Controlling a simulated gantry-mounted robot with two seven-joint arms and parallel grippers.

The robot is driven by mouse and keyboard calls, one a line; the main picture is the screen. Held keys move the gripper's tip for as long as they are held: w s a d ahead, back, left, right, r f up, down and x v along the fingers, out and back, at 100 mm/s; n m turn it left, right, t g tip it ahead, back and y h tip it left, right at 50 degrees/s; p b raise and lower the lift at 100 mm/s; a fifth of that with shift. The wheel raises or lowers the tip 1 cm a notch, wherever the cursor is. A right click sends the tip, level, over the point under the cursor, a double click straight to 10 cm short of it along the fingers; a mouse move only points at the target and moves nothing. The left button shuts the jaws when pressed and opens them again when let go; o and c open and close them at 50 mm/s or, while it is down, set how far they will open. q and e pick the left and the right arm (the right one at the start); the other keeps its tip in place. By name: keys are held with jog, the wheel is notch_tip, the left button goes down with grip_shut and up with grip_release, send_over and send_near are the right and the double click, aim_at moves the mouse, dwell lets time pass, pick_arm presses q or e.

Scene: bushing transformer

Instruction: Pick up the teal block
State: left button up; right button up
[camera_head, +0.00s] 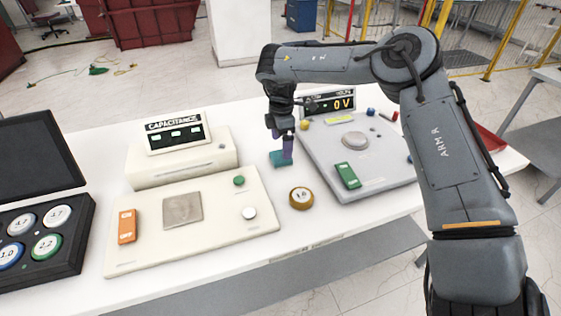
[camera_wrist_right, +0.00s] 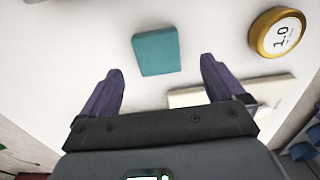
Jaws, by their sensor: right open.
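The teal block (camera_head: 279,159) lies flat on the white table between the two instrument panels. In the right wrist view the teal block (camera_wrist_right: 156,52) lies ahead of the fingertips, a little left of the middle of the gap. My right gripper (camera_head: 284,143) points down close above the block, and its purple fingers partly cover it in the head view. In the right wrist view the right gripper (camera_wrist_right: 163,75) is open, with nothing between its fingers. My left gripper is in neither view.
A gold-rimmed 1.0 disc (camera_head: 301,198) stands near the block. The cream capacitance panel (camera_head: 150,240) is to the left and the grey voltage panel (camera_head: 375,170) to the right. A black case (camera_head: 75,255) holds several round discs. The white table (camera_head: 245,280) is bare along its front.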

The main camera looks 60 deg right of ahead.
jog(key=shift+w+f, duration=0.1)
jog(key=shift+f, duration=0.35)
notch_tip(320, 180, down, 5)
jog(key=shift+r+b, duration=0.1)
jog(key=shift+b, duration=0.7)
jog(key=shift+d, duration=0.1)
jog(key=c, duration=1.2)
